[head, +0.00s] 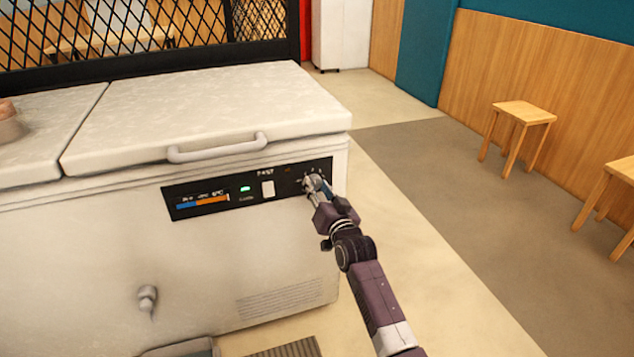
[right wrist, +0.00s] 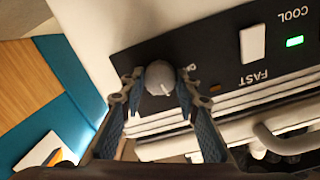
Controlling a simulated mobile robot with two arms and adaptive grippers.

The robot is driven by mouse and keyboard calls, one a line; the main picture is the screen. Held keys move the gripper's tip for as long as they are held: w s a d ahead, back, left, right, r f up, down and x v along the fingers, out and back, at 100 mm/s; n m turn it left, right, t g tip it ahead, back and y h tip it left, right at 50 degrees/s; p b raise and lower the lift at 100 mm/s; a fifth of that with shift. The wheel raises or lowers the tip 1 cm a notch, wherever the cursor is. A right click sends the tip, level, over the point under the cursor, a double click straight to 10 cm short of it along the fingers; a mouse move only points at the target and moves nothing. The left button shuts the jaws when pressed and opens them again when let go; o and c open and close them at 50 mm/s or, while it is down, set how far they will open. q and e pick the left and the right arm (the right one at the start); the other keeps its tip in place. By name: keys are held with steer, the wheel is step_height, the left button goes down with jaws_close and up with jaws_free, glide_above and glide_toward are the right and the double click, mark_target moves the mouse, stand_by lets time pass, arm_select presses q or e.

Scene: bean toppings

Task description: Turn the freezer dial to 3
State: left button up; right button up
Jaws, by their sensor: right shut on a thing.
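The white chest freezer (head: 85,250) stands at the left and middle of the head view. Its black control panel (head: 232,200) runs along the upper front, with a small green light and a white switch. The round grey dial (right wrist: 160,76) sits near the end of the panel and carries a pale pointer mark. My right gripper (head: 313,184) is at the panel's right end and mostly hides the dial in the head view. In the right wrist view its two fingers (right wrist: 158,82) are closed around the dial, one on each side. I cannot read the dial's setting. My left gripper is not in view.
The freezer lid (head: 210,110) is shut, and its handle (head: 217,150) sticks out above the panel. A drain knob (head: 147,297) juts from the lower front. Wooden stools (head: 524,113) stand at the right. The floor between them and the freezer is clear.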

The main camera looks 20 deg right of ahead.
steer(key=m+p, duration=0.2)
steer(key=m, duration=0.2)
steer(key=shift+m, duration=0.4)
steer(key=shift+m+y, duration=0.3)
steer(key=shift+m, duration=0.9)
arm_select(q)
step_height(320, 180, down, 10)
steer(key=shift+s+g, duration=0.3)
arm_select(e)
steer(key=shift+m, duration=1.1)
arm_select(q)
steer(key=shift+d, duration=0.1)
arm_select(e)
steer(key=o, duration=1.2)
steer(key=shift+c, duration=0.2)
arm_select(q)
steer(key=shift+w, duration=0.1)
arm_select(e)
steer(key=shift+s, duration=0.1)
